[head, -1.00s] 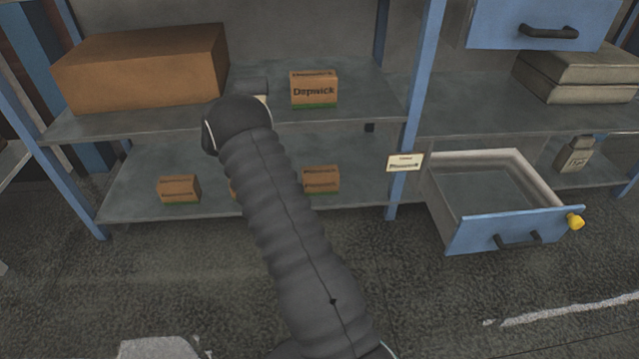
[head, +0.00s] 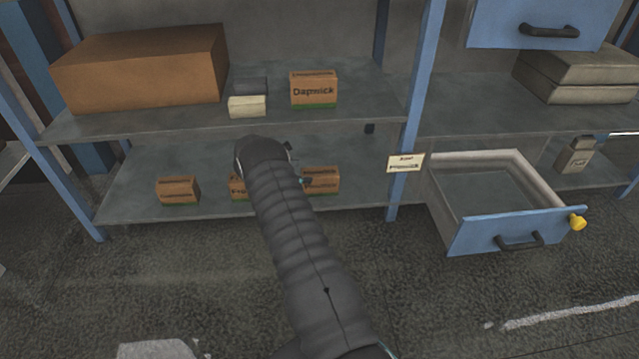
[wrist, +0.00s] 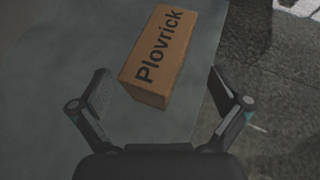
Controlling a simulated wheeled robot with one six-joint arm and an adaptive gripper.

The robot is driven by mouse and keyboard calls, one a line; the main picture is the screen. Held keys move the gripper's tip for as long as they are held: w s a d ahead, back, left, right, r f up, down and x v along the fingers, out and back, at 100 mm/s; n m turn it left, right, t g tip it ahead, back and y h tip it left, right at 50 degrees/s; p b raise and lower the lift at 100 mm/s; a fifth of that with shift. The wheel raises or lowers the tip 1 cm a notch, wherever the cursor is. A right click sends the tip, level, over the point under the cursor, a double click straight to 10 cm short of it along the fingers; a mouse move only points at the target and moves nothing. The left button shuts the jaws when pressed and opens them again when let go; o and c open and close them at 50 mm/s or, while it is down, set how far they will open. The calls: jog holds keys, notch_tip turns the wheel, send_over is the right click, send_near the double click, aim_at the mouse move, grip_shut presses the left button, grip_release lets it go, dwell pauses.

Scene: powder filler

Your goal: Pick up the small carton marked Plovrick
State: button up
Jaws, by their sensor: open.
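The small carton marked Plovrick (wrist: 160,55) is brown with dark lettering. In the wrist view it lies on the grey shelf, ahead of and partly between the fingers of my gripper (wrist: 160,80). The fingers are open, with a gap on each side of the carton's near end, and nothing is held. In the head view a carton (head: 238,188) on the lower shelf is partly hidden by my arm; it appears to be this one, though its lettering is hard to read. My fingers are mostly hidden there behind my wrist.
Similar cartons stand on both sides, left (head: 178,190) and right (head: 322,180), on the lower shelf (head: 130,208). Above are a Dapwick carton (head: 314,90), a large brown box (head: 140,70) and a pale block (head: 248,106). An open drawer (head: 510,232) juts out at right.

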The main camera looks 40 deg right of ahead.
aim_at(317, 172)
jog(key=shift+x, duration=2.95)
jog(key=shift+d+r, duration=0.1)
jog(key=shift+r, duration=0.05)
jog(key=c, duration=1.8)
